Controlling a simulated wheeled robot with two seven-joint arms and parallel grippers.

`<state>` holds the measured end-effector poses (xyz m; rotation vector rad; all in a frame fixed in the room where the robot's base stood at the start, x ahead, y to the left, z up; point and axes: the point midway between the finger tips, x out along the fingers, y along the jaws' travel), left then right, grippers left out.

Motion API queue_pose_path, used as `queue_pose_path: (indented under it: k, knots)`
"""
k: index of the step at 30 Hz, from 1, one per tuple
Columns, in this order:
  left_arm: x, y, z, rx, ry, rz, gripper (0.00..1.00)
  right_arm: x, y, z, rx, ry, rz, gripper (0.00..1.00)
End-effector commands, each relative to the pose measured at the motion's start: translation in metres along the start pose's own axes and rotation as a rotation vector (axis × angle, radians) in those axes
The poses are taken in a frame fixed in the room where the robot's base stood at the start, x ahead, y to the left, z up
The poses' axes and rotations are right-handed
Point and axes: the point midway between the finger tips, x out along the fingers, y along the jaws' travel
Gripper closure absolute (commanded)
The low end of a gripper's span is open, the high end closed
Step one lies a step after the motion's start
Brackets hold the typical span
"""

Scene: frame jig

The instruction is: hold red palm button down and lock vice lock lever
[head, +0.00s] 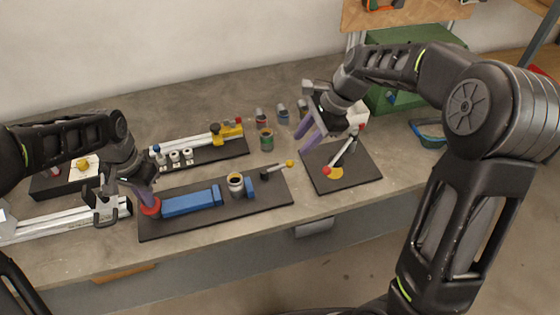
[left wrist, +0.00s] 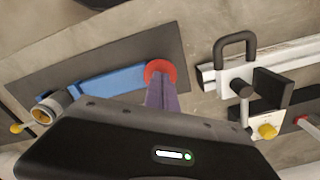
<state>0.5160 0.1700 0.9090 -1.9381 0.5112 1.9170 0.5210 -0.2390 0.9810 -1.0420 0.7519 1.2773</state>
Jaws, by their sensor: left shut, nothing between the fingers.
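The red palm button (head: 151,207) is at the left end of a blue vice body (head: 190,202) on a dark board. My left gripper (head: 146,195) is shut and empty, its purple fingertips at the button and seemingly touching it. The left wrist view shows the fingers (left wrist: 162,92) reaching the red button (left wrist: 160,69); whether it is pressed in is unclear. A grey lever with a yellow knob (head: 290,163) at the board's right end looks like the vice lock lever. My right gripper (head: 311,138) is open and empty, above and right of that knob.
A separate dark plate (head: 352,178) at right carries a tilted lever over a yellow and red disc. Several small cans, including a green one (head: 266,139), stand behind. A rail fixture (head: 190,150) lies behind the vice board.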

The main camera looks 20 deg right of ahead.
Motion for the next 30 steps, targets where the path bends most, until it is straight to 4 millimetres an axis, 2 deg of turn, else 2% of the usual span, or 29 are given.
queue_pose_path:
  k: [1, 12, 16, 21, 29, 30]
  knots:
    - [0.009, 0.002, 0.005, 0.0, -0.017, 0.007, 1.0, 0.009, 0.001, -0.001, 0.0, 0.0, 0.002, 0.68]
    - [0.009, 0.002, 0.005, 0.001, -0.017, 0.007, 1.0, 0.078, 0.002, -0.002, 0.001, 0.001, 0.003, 0.68]
    - [0.009, 0.002, 0.005, 0.001, -0.017, 0.007, 1.0, 0.097, 0.001, -0.001, 0.0, 0.001, 0.003, 0.68]
    - [0.009, 0.002, 0.005, 0.001, -0.017, 0.007, 1.0, 0.108, 0.001, -0.001, 0.0, 0.001, 0.0, 0.68]
    - [0.009, 0.002, 0.005, 0.001, -0.017, 0.007, 1.0, 0.108, 0.001, -0.001, 0.0, 0.001, 0.0, 0.68]
    - [0.009, 0.002, 0.005, 0.001, -0.017, 0.007, 1.0, 0.108, 0.001, -0.001, -0.001, 0.001, 0.0, 0.71]
